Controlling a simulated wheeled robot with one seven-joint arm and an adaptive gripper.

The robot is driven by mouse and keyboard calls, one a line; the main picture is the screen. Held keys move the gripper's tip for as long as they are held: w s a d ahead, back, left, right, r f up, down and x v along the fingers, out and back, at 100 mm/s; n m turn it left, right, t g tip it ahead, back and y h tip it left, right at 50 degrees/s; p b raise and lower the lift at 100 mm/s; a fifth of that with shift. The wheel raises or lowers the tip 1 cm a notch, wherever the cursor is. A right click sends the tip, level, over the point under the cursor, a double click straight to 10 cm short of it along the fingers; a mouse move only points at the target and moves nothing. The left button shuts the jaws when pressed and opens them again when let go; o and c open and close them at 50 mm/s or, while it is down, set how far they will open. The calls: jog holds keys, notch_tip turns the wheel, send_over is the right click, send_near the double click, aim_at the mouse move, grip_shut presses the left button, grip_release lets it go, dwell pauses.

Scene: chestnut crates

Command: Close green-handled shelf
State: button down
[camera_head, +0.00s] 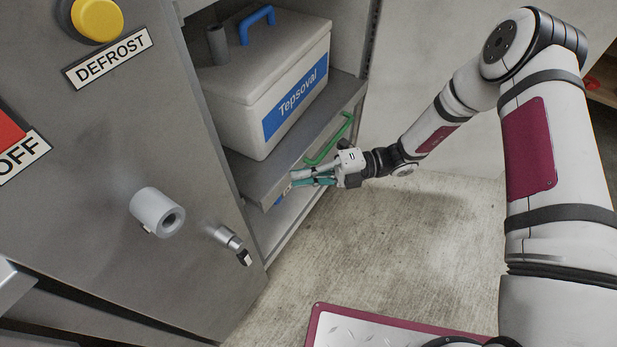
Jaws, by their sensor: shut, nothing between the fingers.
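The shelf (256,176) is a grey pull-out tray in a cabinet at the upper middle, and it appears to stick out a little from the frame. Its green handle (330,141) runs along the shelf's front. A white cool box labelled Tepsoval (240,112) stands on the shelf. My gripper (290,188) is shut and empty, with its teal fingers at the shelf's front face, left of and below the green handle. I cannot tell whether the fingertips touch the shelf. The gripper body hides part of the shelf's front edge.
A grey door or panel (105,150) with a yellow button (97,20), a DEFROST label (106,60) and a round knob (158,212) fills the left. The concrete floor (400,240) is clear in front of the shelf. A pale wall (420,70) stands behind.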

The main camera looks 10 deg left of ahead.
aim_at(294, 167)
jog(key=w+a, duration=0.1)
jog(key=a, duration=0.3)
jog(key=w+a, duration=0.1)
jog(key=a, duration=0.2)
jog(key=shift+w, duration=0.3)
jog(key=shift+w+a+r, duration=0.1)
jog(key=shift+a, duration=0.2)
jog(key=shift+d, duration=0.3)
jog(key=d+p, duration=0.1)
jog(key=d, duration=0.1)
jog(key=s+d+p, duration=0.1)
jog(key=d, duration=0.1)
jog(key=shift+d, duration=0.25)
jog(key=p+v, duration=0.1)
jog(key=v, duration=0.8)
